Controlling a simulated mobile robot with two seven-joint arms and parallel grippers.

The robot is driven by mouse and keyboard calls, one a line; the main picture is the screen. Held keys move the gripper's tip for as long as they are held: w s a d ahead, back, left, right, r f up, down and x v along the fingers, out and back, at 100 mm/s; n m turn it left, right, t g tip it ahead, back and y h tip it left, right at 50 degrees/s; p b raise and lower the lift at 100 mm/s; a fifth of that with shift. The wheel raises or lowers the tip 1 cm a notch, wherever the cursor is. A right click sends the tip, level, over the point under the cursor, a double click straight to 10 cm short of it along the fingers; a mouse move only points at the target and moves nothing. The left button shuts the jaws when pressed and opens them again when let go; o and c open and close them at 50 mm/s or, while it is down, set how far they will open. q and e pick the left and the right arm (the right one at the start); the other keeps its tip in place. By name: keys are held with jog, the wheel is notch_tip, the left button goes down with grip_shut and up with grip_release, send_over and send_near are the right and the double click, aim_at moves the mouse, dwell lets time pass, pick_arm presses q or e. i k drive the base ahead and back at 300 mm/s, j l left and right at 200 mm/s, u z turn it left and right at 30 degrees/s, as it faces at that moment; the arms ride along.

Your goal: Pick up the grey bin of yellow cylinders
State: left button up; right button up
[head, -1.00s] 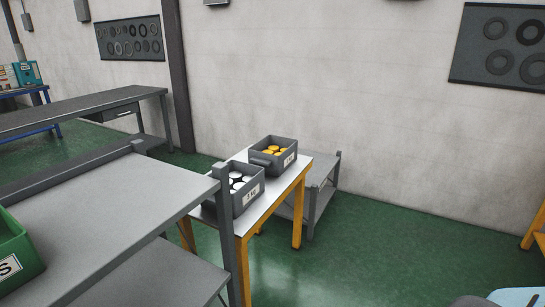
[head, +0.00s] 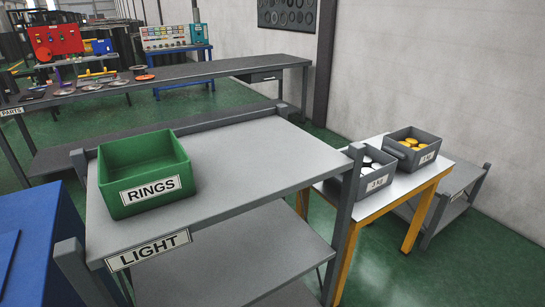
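The grey bin of yellow cylinders (head: 427,156) stands on a small white-topped table (head: 409,184) with yellow legs, at the right of the head view. Yellow round tops (head: 413,142) show inside it, and a white label is on its front. A second grey bin (head: 362,190) with white cylinders stands on the same table, nearer and to the left. It is partly behind a post of the grey shelf unit. Neither of my grippers shows in the head view.
A grey two-level shelf unit (head: 245,165) labelled LIGHT fills the foreground and bears a green RINGS bin (head: 147,172). A low grey shelf (head: 463,190) stands behind the white table. A long bench (head: 205,70) with parts is behind. Green floor is free at the lower right.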

aim_at(414, 148)
jog(key=i+l, duration=0.25)
jog(key=l, duration=0.2)
jog(key=i+l, duration=0.2)
jog(key=l, duration=0.3)
jog(key=i+l, duration=0.25)
jog(key=l, duration=0.2)
jog(key=i+l, duration=0.25)
jog(key=l, duration=0.25)
jog(key=i+l, duration=0.2)
jog(key=l, duration=0.25)
jog(key=i+l, duration=0.25)
jog(key=l, duration=0.25)
jog(key=i+l, duration=0.25)
jog(key=l, duration=0.2)
jog(key=i+l+z, duration=0.1)
jog(key=i+l, duration=0.15)
jog(key=l, duration=0.25)
